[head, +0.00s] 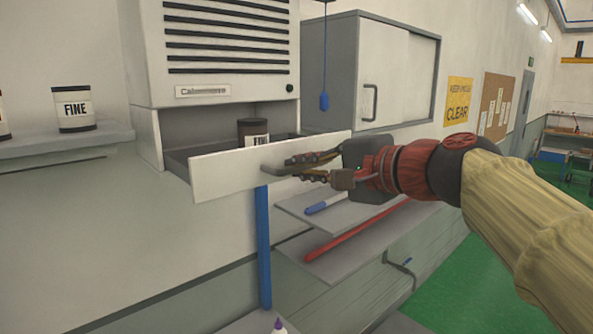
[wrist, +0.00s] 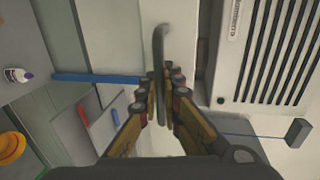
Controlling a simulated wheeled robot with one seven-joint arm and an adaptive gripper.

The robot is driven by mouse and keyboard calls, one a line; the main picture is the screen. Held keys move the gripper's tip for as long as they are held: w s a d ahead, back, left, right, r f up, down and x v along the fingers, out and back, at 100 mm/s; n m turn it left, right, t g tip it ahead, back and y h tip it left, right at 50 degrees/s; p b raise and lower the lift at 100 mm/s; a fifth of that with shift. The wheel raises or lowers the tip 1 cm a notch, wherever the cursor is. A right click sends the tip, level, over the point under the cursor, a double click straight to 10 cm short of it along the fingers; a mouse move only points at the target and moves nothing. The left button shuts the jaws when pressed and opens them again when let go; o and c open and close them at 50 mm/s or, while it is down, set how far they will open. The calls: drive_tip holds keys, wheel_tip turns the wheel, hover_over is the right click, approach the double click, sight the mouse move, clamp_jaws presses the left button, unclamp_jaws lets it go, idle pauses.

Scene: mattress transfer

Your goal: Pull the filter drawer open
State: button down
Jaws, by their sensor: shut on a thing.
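The filter drawer (head: 225,172) is in the head view, below the vented cabinet (head: 225,50), and stands out from it with its inside partly showing. A dark jar with a striped label (head: 254,133) sits inside it. My gripper (head: 283,168) is at the right part of the drawer's white front, its fingers closed around the grey handle. In the wrist view the curved handle (wrist: 159,45) passes between the fingers of my gripper (wrist: 164,75). The handle's far side is hidden by the fingers.
A jar marked FINE (head: 75,108) stands on a shelf at left. A grey wall cabinet (head: 350,75) is at right. Shelves below hold a blue marker (head: 325,204) and a red rod (head: 355,232). A blue upright bar (head: 263,250) stands below the drawer. Green floor (head: 450,285) is open at lower right.

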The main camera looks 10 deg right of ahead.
drive_tip(key=shift+f, duration=0.15)
drive_tip(key=c, duration=2)
unclamp_jaws()
drive_tip(key=shift+o, duration=0.2)
drive_tip(key=v, duration=1.2)
